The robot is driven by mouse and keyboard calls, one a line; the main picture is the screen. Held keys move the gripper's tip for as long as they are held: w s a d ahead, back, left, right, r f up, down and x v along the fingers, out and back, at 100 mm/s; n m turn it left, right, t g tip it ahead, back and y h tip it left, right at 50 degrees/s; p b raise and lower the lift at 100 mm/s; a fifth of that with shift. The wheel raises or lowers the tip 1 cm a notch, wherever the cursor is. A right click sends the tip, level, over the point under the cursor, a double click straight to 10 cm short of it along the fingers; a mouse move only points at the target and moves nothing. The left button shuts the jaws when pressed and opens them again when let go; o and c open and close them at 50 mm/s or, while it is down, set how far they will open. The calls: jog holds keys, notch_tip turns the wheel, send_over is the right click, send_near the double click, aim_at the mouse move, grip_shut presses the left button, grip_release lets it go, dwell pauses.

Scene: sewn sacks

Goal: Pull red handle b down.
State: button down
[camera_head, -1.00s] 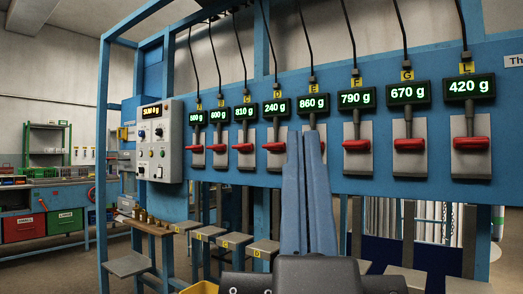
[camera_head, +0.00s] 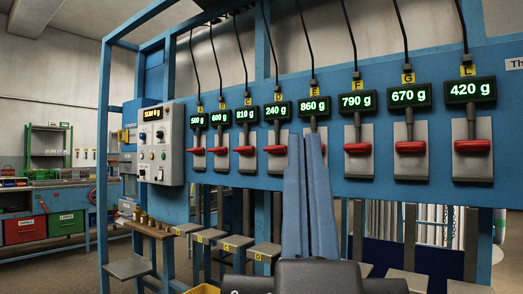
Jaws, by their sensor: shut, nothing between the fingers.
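Red handle b (camera_head: 220,150) is the second from the left in a row of red handles on grey plates on the blue panel. It sits crosswise on its plate, under a display reading 600 g. My gripper (camera_head: 304,136), with two long blue fingers, points up in front of the panel. It is shut and empty, well to the right of handle b and apart from it in the picture. The fingers cover most of the handle under the E display (camera_head: 314,105).
Handle A (camera_head: 197,151) and handle C (camera_head: 244,150) flank handle b closely. A grey control box (camera_head: 161,145) reading SUM 0 g hangs at the panel's left. Several small labelled stools (camera_head: 237,241) and a wooden bench (camera_head: 148,228) stand below.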

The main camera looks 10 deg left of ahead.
notch_tip(320, 180, up, 26)
jog(key=p, duration=2.6)
jog(key=shift+r, duration=0.25)
